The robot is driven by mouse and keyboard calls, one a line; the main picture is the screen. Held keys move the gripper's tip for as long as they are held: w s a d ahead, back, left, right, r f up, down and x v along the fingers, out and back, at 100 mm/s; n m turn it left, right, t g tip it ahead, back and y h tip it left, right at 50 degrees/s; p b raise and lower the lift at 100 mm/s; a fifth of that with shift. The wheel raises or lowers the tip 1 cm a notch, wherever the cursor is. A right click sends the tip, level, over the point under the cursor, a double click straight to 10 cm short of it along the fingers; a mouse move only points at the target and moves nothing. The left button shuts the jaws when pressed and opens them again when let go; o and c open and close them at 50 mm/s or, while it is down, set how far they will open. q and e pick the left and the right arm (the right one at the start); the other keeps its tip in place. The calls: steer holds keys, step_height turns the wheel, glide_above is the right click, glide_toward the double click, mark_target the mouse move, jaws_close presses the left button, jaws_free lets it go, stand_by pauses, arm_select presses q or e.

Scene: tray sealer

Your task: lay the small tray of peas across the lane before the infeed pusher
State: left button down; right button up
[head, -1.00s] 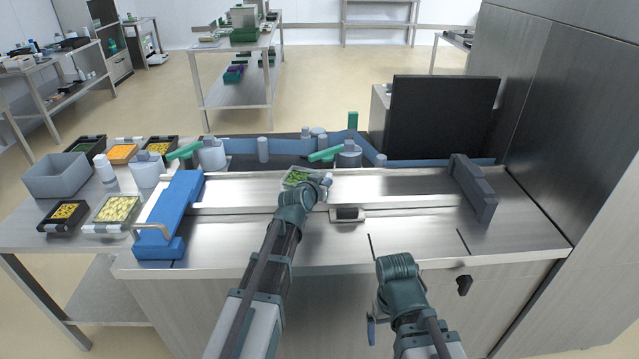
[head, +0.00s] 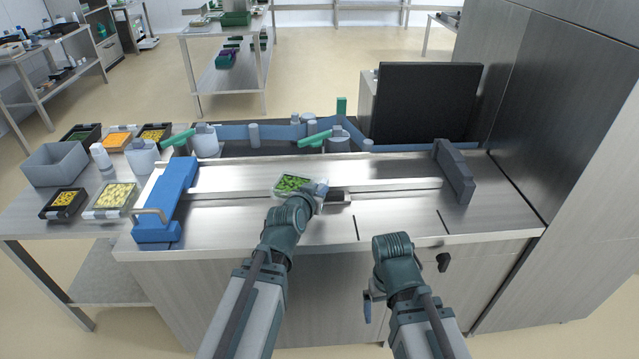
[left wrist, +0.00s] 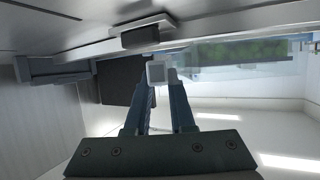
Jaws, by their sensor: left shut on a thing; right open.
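The small clear tray of peas (head: 286,193) is at the middle of the steel counter, over the lane's front rail. It also shows, blurred, in the left wrist view (left wrist: 235,52). My left gripper (head: 322,188) is shut on the right end of the tray. In the left wrist view its fingertips (left wrist: 159,74) close on a pale square piece at that end. A small dark block in a pale frame (head: 339,199) lies just right of the tray. I cannot tell whether the tray touches the counter. My right gripper (head: 369,303) is open and empty before the counter's front.
A blue bridge-like block (head: 168,203) stands across the lane's left end, a dark grey block (head: 454,170) at its right end. Green-armed guides (head: 315,139) and a black panel (head: 425,105) stand behind. Several food trays (head: 112,201) sit on the left table. The lane's right half is clear.

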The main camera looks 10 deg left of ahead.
arm_select(q)
steer(key=shift+s+d, duration=0.1)
steer(key=shift+s, duration=0.1)
steer(key=shift+r, duration=0.15)
step_height(320, 180, up, 12)
steer(key=p, duration=1.2)
steer(key=shift+r+p, duration=0.2)
steer(key=shift+p, duration=0.1)
